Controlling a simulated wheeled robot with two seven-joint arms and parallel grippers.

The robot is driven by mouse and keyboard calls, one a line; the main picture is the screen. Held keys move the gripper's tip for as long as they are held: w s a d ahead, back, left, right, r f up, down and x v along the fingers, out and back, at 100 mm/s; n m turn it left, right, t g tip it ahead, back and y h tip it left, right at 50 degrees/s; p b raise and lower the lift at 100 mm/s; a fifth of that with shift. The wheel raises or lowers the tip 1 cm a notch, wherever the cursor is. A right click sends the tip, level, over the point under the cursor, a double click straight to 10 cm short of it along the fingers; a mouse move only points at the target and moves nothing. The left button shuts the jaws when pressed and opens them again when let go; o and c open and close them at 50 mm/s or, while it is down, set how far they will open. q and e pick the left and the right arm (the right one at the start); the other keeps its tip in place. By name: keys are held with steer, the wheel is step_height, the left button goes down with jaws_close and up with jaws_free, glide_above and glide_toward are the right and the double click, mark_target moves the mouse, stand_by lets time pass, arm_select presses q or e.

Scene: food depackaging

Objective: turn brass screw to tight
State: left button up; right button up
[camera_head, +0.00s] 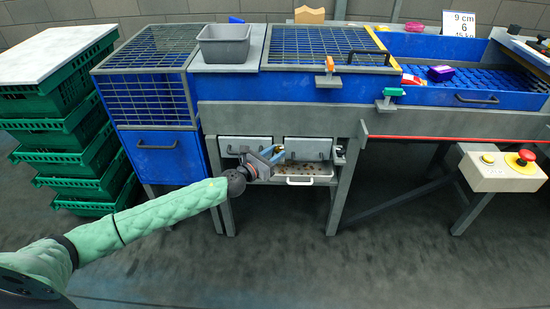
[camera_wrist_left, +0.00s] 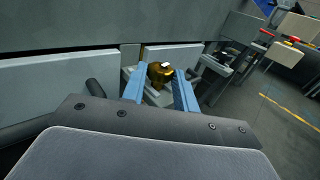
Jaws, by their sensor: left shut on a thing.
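The brass screw (camera_wrist_left: 160,73) shows in the left wrist view as a golden knob on a pale bracket, with a small white mark on top. My left gripper (camera_wrist_left: 160,85) has its two blue fingers on either side of the knob, shut on it. In the head view my left gripper (camera_head: 273,154) reaches to the front of the machine, below the grey beam, at the pale drawer fronts. The screw is hidden there behind the gripper. My right gripper is not in view.
An open tray (camera_head: 300,180) with brown bits sits under the beam, right of my gripper. A grey leg (camera_head: 343,190) stands further right. Green crates (camera_head: 85,150) are stacked at the left. A control box (camera_head: 500,172) with a red button is at the right. The floor in front is clear.

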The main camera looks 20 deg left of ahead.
arm_select(q)
steer(key=shift+h, duration=0.3)
steer(key=o, duration=1)
steer(key=shift+c, duration=0.2)
steer(key=shift+s, duration=0.1)
steer(key=b+v, duration=0.1)
steer(key=v, duration=0.6)
steer(key=shift+s+a, duration=0.2)
steer(key=shift+a, duration=0.05)
steer(key=shift+r, duration=0.1)
